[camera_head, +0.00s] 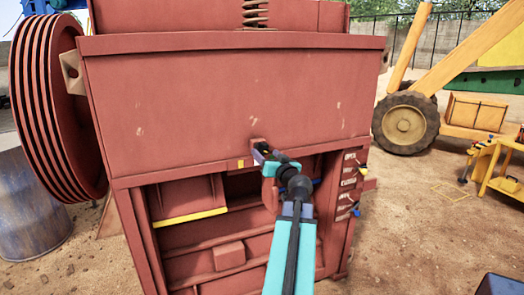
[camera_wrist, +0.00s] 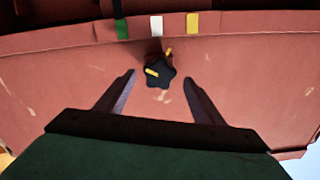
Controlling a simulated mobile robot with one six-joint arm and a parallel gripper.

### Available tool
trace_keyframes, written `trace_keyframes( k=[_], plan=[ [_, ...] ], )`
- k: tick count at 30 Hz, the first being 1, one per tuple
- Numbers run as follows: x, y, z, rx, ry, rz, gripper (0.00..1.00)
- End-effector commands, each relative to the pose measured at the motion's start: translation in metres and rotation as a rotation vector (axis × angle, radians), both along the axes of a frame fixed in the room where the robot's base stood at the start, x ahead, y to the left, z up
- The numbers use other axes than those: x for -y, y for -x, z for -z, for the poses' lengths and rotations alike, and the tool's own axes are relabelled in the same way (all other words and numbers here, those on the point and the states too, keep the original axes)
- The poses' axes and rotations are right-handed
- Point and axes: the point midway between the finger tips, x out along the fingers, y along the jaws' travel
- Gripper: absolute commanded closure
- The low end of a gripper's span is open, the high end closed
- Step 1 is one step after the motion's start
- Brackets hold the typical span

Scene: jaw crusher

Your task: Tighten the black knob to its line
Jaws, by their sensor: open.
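The black star-shaped knob (camera_wrist: 161,77) sits on the red crusher face in the wrist view. It has a yellow mark on its left part. A second short yellow mark (camera_wrist: 168,51) shows just above and right of it, at the knob's base. The two marks do not line up. My gripper (camera_wrist: 160,73) is open, one finger on each side of the knob with a gap on both sides. I cannot tell how deep the fingers reach.
Green (camera_wrist: 122,28), white (camera_wrist: 156,25) and yellow (camera_wrist: 192,22) patches lie along the crusher edge beyond the knob. In the head view, an open bay with a yellow-edged shelf (camera_head: 190,217) lies below, and small levers (camera_head: 349,184) stand to the right.

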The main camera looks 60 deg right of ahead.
Motion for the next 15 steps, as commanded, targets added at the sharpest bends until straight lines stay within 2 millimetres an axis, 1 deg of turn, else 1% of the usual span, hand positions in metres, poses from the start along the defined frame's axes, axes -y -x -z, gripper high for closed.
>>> trace_keyframes(
  k=[1, 7, 15],
  plan=[
    [0.005, -0.006, -0.001, -0.001, -0.001, 0.000, 0.38],
    [0.015, -0.019, 0.000, -0.001, -0.001, 0.000, 0.38],
    [0.020, -0.027, 0.000, 0.000, 0.000, 0.001, 0.38]
  ],
)
